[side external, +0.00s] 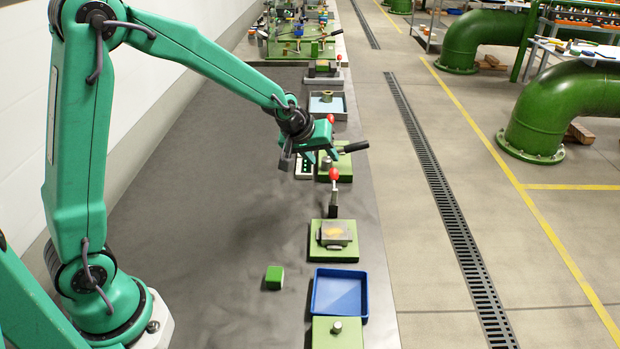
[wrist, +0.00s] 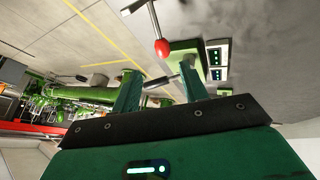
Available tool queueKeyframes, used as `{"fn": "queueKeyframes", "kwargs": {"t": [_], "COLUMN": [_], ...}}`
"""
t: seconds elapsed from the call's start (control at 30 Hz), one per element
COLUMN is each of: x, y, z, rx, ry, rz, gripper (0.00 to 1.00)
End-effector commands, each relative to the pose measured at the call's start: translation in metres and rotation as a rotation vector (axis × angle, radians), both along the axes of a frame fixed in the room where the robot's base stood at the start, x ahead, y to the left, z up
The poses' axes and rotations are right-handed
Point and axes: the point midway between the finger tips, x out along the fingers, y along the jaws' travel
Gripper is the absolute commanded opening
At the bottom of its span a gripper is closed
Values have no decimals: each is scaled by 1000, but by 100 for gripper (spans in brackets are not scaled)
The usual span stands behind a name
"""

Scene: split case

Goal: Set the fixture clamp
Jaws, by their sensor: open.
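The clamp with an upright dark lever and red knob (side external: 334,175) stands at the back of a green base (side external: 314,252) with a grey metal block (side external: 334,232) on it. A yellowish patch shows on the block. In the wrist view a red knob on a metal lever (wrist: 161,47) shows just beyond the fingertips; I take it to be the same lever. My gripper (side external: 322,157) is open and empty, above and behind that knob in the side view. In the wrist view its two green fingers (wrist: 160,73) stand apart, with nothing between them held.
A green station (side external: 345,170) with a black handle (side external: 355,147) lies close under my gripper, beside a panel with green lights (side external: 304,167). A blue tray (side external: 312,300), a green block (side external: 274,277) and a green plate (side external: 322,335) lie nearer. The bench's left side is mostly clear.

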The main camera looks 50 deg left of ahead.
Motion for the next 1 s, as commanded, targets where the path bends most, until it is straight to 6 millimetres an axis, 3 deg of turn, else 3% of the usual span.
{"fn": "queueKeyframes", "kwargs": {"t": [0.67,0.87,1.0], "x": [-8,-26,-50], "y": [-1,-2,-4], "z": [10,29,48], "rx": [4,28,57], "ry": [1,7,16], "rz": [-7,-43,-88], "gripper": [44,44,44]}}
